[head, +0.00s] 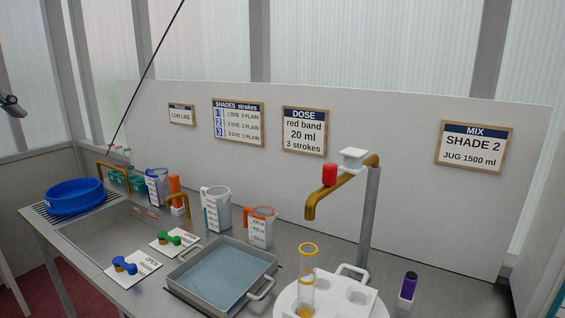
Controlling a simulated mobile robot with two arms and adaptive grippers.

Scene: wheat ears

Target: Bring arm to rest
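Neither of my grippers can be made out in the head view, and no arm shows over the bench. A small dark part (12,104) juts in at the left edge; I cannot tell what it is.
A brass tap (345,188) with a red knob (329,175) rises behind the rack. Jugs (216,209) and (261,227) stand behind the tray. A thin black line slants at upper left.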

